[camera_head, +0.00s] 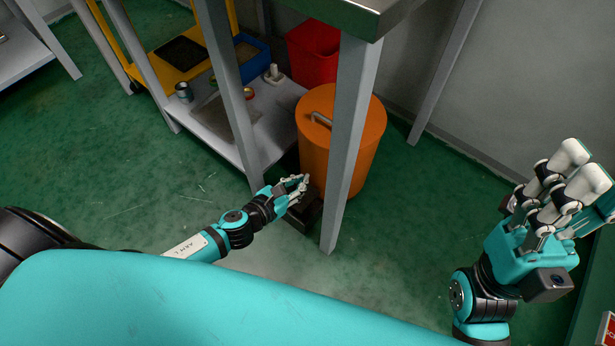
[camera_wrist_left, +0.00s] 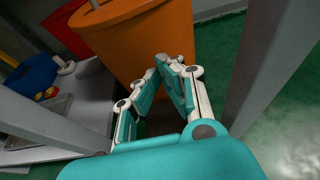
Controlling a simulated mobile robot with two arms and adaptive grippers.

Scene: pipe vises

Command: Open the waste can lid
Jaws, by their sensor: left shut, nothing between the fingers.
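The orange waste can (camera_head: 313,150) stands upright on the floor behind a grey table leg, which hides part of it. Its flat orange lid (camera_head: 318,98) is closed on top, with a grey handle (camera_head: 321,119). My left gripper (camera_head: 301,184) is low at the front of the can, shut and empty, beside a dark block (camera_head: 302,215) at the can's base. The left wrist view shows the fingertips (camera_wrist_left: 166,62) together before the can's orange wall (camera_wrist_left: 150,38); contact cannot be told. My right gripper (camera_head: 580,165) is raised at the right, away from the can.
A grey table leg (camera_head: 349,150) stands in front of the can and another leg (camera_head: 228,90) to its left. A low shelf (camera_head: 225,120) holds small items. A red bin (camera_head: 312,52) is behind the can. Green floor (camera_head: 130,150) is clear at left.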

